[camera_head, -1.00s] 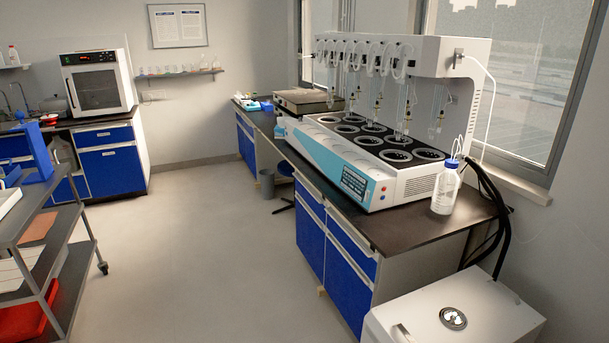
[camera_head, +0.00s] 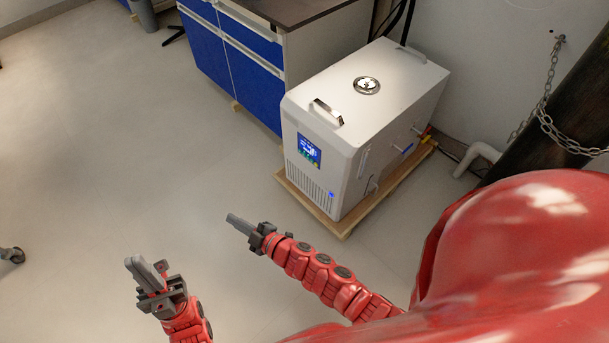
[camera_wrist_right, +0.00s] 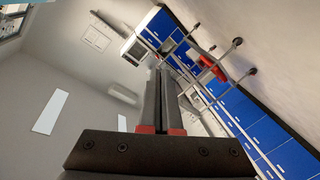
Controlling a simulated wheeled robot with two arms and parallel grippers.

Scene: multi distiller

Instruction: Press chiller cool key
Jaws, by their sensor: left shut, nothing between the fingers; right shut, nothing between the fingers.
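The chiller (camera_head: 368,120) is a white box on a low wooden pallet, right of centre in the head view. Its front has a small lit control panel (camera_head: 309,150) with a blue screen and tiny keys too small to read, above vent slots and a blue-lit switch (camera_head: 332,195). My right gripper (camera_head: 232,220) is shut and empty, in front of the chiller and apart from it. My right gripper also shows shut in the right wrist view (camera_wrist_right: 160,75). My left gripper (camera_head: 135,266) is shut and empty, lower left over the floor.
The blue-fronted bench (camera_head: 235,65) stands behind and left of the chiller. A chained dark cylinder (camera_head: 560,120) and a white pipe (camera_head: 478,158) are at the right. The pallet edge (camera_head: 345,228) juts out below the chiller.

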